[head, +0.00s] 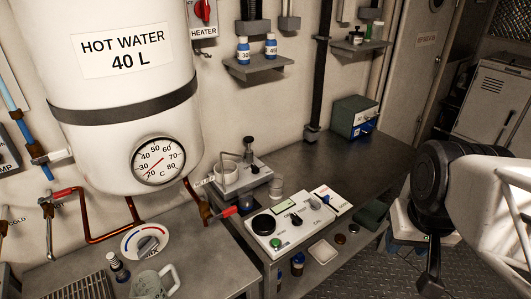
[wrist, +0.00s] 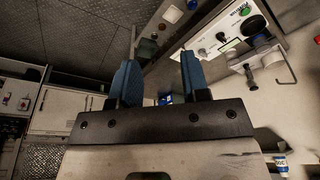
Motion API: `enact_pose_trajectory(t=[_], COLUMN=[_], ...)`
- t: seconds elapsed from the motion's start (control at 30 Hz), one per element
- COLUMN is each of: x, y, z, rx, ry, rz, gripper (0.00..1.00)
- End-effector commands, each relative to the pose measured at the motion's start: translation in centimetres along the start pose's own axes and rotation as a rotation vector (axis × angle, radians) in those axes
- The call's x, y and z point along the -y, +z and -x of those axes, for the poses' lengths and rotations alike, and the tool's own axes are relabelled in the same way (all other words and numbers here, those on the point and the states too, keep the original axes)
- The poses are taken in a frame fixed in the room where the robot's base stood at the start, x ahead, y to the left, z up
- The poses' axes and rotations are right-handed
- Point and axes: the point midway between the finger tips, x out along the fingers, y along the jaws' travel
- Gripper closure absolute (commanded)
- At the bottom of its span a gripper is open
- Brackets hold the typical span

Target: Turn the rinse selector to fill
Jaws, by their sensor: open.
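A white control panel (head: 297,222) lies on the grey counter in the head view. It carries a large black round dial (head: 264,224), a green button (head: 276,243) and small dark knobs (head: 296,217). The labels are too small to read, so I cannot tell which control is the rinse selector or where it points. The panel also shows upside down at the upper right of the wrist view (wrist: 218,38). My gripper (wrist: 157,80) is open and empty, its two blue fingers apart, and touches nothing visible. In the head view my arm is at the right; its fingers are not clear.
A white hot water tank (head: 125,95) with a gauge stands at the left. A small pump-like device (head: 240,177) stands behind the panel. A green-grey box (head: 354,117) sits at the back of the counter. The counter between box and panel is mostly clear.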

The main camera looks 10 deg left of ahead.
Motion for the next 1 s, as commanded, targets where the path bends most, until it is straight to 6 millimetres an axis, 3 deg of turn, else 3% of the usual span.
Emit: enact_pose_trajectory(t=[0.17,0.47,1.0], x=[0.9,3.5,9.9], y=[-2.8,-9.7,-21.9], z=[-0.2,-1.2,-5.5], rx=[-0.002,-0.016,-0.047], ry=[-0.018,-0.06,-0.129], rz=[0.041,0.143,0.324], gripper=[0.57,0.57,0.57])
